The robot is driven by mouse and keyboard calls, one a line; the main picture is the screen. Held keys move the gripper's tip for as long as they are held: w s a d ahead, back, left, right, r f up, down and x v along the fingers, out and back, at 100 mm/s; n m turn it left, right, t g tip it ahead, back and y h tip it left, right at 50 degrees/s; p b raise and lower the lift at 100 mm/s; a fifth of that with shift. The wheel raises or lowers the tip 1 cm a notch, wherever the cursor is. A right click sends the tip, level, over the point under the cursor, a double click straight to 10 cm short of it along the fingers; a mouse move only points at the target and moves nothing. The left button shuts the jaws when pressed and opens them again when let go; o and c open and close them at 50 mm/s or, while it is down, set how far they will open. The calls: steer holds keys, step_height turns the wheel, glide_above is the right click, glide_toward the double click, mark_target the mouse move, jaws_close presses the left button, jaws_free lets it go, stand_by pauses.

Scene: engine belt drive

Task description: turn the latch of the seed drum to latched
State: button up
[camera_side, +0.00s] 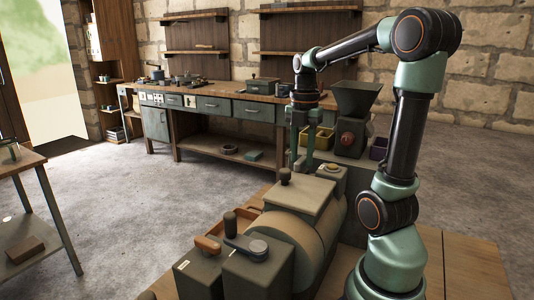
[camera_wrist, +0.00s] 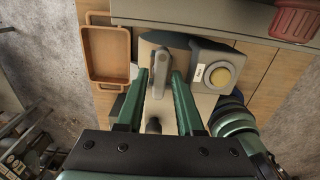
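The seed drum (camera_side: 312,218) is a cream cylinder lying on its side, with a boxy top and a dark knob (camera_side: 285,176). The knob also shows in the wrist view (camera_wrist: 153,126). A grey lever (camera_wrist: 159,76), which looks like the latch, stands at one end of the drum in the wrist view; I cannot make it out in the side view. My gripper (camera_side: 302,150) points down over the drum's far part. Its green fingers (camera_wrist: 161,80) are apart, with the lever seen between them. I cannot tell whether they touch it.
A grey box with a yellow disc (camera_wrist: 219,76) sits right of the lever. A wooden tray (camera_wrist: 91,60) lies left. A dark hopper machine (camera_side: 352,115) stands behind the drum.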

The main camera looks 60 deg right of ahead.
mark_target(302, 159)
steer(key=shift+o, duration=0.3)
step_height(302, 159, up, 12)
stand_by(0.6)
steer(key=w+a+f+m+t, duration=0.1)
steer(key=a+f+m+t, duration=0.1)
steer(key=a+f+m, duration=0.4)
steer(key=w+a+f+m+t, duration=0.2)
steer(key=a+f+m, duration=0.4)
steer(key=a+m, duration=0.6)
steer(key=a+t, duration=0.1)
steer(key=a, duration=0.1)
steer(key=shift+w+a+t, duration=0.25)
steer(key=shift+a+t, duration=0.05)
steer(key=shift+a, duration=0.05)
steer(key=shift+r, duration=0.1)
